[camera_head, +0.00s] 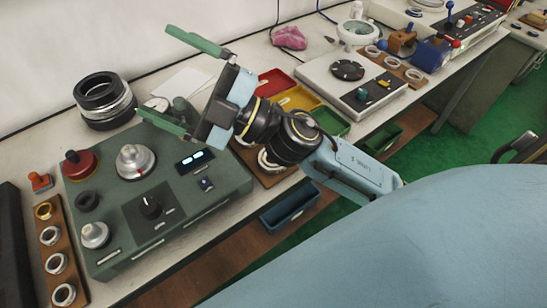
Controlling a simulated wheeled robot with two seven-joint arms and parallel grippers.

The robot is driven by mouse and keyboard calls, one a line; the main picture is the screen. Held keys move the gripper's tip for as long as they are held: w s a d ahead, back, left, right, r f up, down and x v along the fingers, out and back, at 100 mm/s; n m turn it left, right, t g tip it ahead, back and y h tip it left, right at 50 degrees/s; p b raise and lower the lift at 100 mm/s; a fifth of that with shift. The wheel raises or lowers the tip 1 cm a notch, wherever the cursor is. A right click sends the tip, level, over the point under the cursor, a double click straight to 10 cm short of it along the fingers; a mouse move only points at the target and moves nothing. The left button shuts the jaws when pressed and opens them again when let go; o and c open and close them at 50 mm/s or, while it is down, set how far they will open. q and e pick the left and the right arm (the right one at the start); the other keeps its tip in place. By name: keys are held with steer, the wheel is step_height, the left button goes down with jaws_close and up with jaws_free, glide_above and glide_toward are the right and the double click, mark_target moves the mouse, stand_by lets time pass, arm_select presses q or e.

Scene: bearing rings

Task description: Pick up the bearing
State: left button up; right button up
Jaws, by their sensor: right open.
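Several small bearing rings stand in a wooden strip at the left, with a brass-coloured one (44,210) at its far end and a silver one (56,263) nearer. More rings (270,160) lie on a wooden tray, partly hidden behind my right wrist. Which ring is the bearing meant, I cannot tell. My right gripper (180,84) has its green fingers spread wide, with nothing seen between them. It is above the back of the green-grey machine, to the right of a stack of large dark and silver rings (103,97). My left gripper does not show.
The green-grey machine (215,185) with knobs and a silver dome (135,161) fills the near bench. Red (274,82), yellow and green trays lie behind my right arm. A white device (345,85) stands farther right. A blue bin (289,207) is below the bench edge.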

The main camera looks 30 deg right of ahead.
steer(key=s+a+f+n+g+y, duration=0.2)
steer(key=s+a+n+g, duration=0.25)
steer(key=n+g, duration=0.65)
steer(key=n+g+h+b, duration=0.1)
steer(key=n+g+h, duration=0.15)
steer(key=h, duration=1.75)
glide_above(273, 161)
steer(key=s, duration=0.1)
steer(key=shift+m+g, duration=0.35)
steer(key=shift+g, duration=0.1)
step_height(273, 161, down, 22)
steer(key=shift+f, duration=0.7)
steer(key=f, duration=0.4)
steer(key=shift+w+f+b, duration=0.15)
steer(key=shift+w+b, duration=0.1)
steer(key=shift+b, duration=0.1)
steer(key=shift+f, duration=0.35)
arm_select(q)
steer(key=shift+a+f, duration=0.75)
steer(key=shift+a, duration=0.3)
